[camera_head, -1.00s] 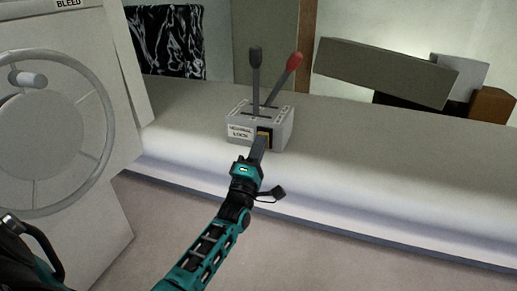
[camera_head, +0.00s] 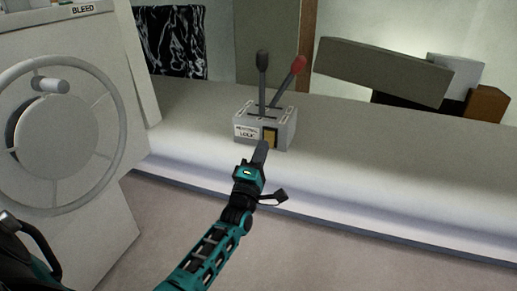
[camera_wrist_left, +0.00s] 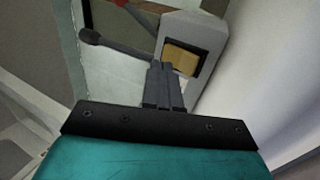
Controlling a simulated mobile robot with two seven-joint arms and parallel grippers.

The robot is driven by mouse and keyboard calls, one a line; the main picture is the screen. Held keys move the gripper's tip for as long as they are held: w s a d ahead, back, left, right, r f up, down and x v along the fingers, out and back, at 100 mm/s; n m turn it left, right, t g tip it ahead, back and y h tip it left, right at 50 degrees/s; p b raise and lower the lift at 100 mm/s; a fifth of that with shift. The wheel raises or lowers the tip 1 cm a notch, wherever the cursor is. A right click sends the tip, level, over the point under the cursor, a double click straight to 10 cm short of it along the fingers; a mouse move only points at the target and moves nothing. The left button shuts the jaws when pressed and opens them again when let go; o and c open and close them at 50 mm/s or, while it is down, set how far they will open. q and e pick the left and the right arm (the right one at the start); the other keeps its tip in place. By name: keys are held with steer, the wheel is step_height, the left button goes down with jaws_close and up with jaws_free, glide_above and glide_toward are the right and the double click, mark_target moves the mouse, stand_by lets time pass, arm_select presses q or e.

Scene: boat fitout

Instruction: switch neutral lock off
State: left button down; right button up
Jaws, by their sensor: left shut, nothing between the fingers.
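The neutral lock switch (camera_head: 270,137) is an amber rocker in a dark frame on the front of a grey control box (camera_head: 284,131). A "NEUTRAL LOCK" label (camera_head: 246,132) sits left of it. My left gripper (camera_head: 262,147) is shut and empty, its tips just below and in front of the switch. In the left wrist view the amber rocker (camera_wrist_left: 183,59) lies just beyond the shut fingertips (camera_wrist_left: 160,68); I cannot tell whether they touch it. My right gripper is not in view.
A black-knobbed lever (camera_head: 262,75) and a red-knobbed lever (camera_head: 290,80) rise from the box top. The box stands on a pale ledge (camera_head: 390,160). A white console with a handwheel (camera_head: 97,180) is at left. Grey and brown blocks (camera_head: 385,70) lie at back right.

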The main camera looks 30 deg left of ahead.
arm_select(q)
steer(key=s+d+p, duration=0.2)
steer(key=s, duration=0.8)
steer(key=shift+d+f, duration=0.2)
steer(key=shift+f, duration=0.15)
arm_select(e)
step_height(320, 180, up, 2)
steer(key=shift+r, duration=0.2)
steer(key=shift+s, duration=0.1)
arm_select(q)
steer(key=s+d+f+m+g+h, duration=0.4)
steer(key=s+d+f+m+g, duration=0.25)
steer(key=m, duration=0.45)
steer(key=s+d+f+m+g+h, duration=0.4)
steer(key=s+d+f+m, duration=0.25)
steer(key=d+m, duration=0.35)
steer(key=s+a+r+m+y+p, duration=0.1)
steer(key=s+a+r+m+p, duration=0.1)
steer(key=r+p, duration=0.8)
steer(key=s+a+p, duration=0.1)
steer(key=p, duration=0.3)
steer(key=shift+s+g, duration=0.2)
steer(key=shift+g, duration=0.15)
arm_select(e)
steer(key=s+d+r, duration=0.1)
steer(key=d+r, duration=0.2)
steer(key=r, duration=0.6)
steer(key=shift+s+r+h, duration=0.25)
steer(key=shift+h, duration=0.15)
